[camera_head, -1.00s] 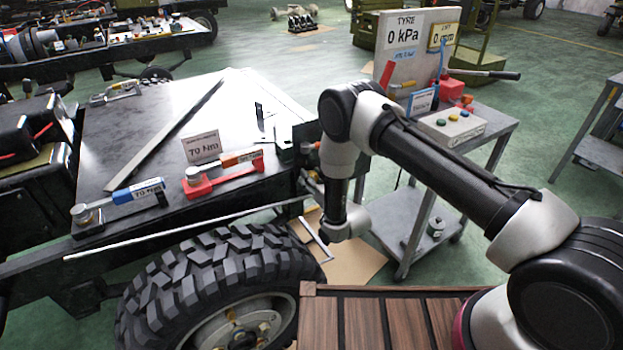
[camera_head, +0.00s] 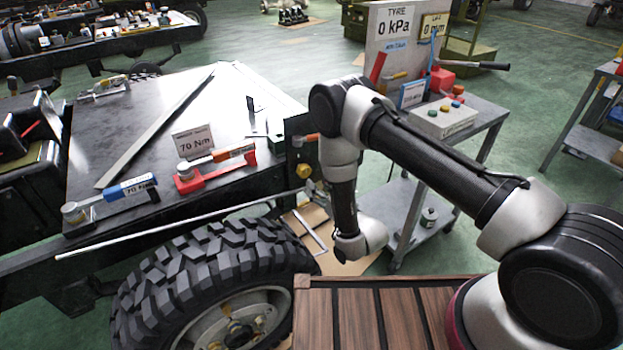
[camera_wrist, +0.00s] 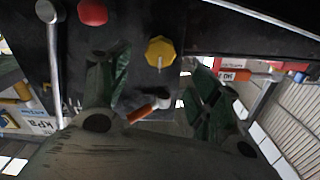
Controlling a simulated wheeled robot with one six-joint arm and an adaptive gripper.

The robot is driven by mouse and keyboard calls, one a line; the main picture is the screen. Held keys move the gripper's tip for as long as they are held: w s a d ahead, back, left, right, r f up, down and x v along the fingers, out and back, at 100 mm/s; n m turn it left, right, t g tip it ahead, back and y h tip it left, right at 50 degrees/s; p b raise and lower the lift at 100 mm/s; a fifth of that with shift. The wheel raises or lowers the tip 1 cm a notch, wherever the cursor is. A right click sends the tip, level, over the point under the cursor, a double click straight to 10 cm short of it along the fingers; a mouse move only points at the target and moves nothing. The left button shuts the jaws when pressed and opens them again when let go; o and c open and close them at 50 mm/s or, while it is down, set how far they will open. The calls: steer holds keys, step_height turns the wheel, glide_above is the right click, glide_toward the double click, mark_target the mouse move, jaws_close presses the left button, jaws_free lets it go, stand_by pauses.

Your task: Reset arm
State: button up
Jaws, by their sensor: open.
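My gripper (camera_wrist: 155,75) shows in the wrist view with its two dark green fingers spread apart and nothing clamped between the tips. A yellow knob (camera_wrist: 160,52) shows between and beyond the fingertips, and a red knob (camera_wrist: 92,12) is at the upper left. An orange-handled piece (camera_wrist: 150,108) appears between the fingers; I cannot tell its distance. In the head view my arm reaches left from the lower right, bends at the elbow and hangs down beside the chassis front. The gripper's fingers cannot be made out there. The yellow knob also shows there (camera_head: 303,171).
The chassis top (camera_head: 150,110) carries a blue torque wrench (camera_head: 125,190), a red-and-orange one (camera_head: 215,168) and a 70 Nm sign (camera_head: 193,142). A long pale rod (camera_head: 180,222) runs above the tyre (camera_head: 195,280).

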steer(key=shift+v, duration=1.05)
